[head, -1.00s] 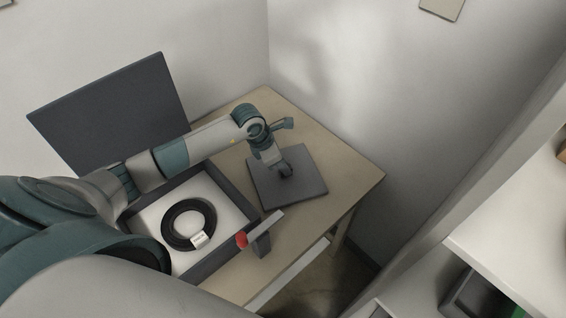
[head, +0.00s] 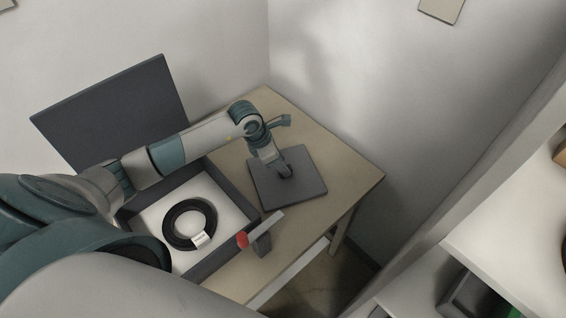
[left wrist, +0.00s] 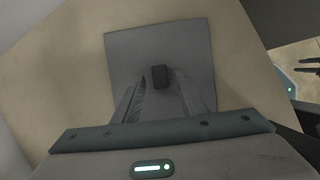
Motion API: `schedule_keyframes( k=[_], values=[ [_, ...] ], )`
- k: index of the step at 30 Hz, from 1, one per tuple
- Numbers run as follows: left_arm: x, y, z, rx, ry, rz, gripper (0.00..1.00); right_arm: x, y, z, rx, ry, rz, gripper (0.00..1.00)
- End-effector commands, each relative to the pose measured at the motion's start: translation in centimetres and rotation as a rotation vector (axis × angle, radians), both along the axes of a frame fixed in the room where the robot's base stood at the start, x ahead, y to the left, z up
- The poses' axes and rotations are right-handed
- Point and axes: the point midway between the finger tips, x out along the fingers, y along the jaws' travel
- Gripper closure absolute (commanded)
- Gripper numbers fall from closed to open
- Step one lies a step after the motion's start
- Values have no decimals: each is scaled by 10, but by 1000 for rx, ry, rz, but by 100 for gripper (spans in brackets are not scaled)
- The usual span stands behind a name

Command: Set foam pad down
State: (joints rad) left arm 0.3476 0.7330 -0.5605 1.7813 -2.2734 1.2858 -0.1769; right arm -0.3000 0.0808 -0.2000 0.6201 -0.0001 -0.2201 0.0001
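The foam pad (head: 310,185) is a dark grey square lying flat on the right part of the wooden table, beside the open case. It also shows in the left wrist view (left wrist: 190,48), with a small black block-shaped grip (left wrist: 160,77) on it. My left gripper (head: 285,172) is over the pad, pointing down. In the left wrist view its two fingers (left wrist: 160,84) stand either side of the black grip, with a narrow gap showing on each side. The finger tips' exact height over the pad is hard to tell.
A dark case (head: 213,262) with a pale lining holds a black cable coil (head: 168,228) with a white tag. Its dark lid (head: 115,105) stands open behind. Bare table (head: 340,170) lies right of the pad.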

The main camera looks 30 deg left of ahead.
Motion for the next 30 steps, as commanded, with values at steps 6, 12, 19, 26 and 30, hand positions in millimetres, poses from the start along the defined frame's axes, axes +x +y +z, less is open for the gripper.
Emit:
schedule_keyframes(
  k=[6,12,19,26,30],
  values=[
    [-10,10,39,2,0,-1,62,0,0,27,0,0,0,69],
    [-20,19,71,3,-1,-1,62,0,0,46,0,0,0,69],
    [-28,25,91,2,0,-1,62,0,0,56,0,0,0,69],
    [-29,26,94,0,0,0,62,0,0,57,0,0,0,69],
    [-29,26,94,0,0,0,62,0,1,57,1,0,0,69]
  ],
)
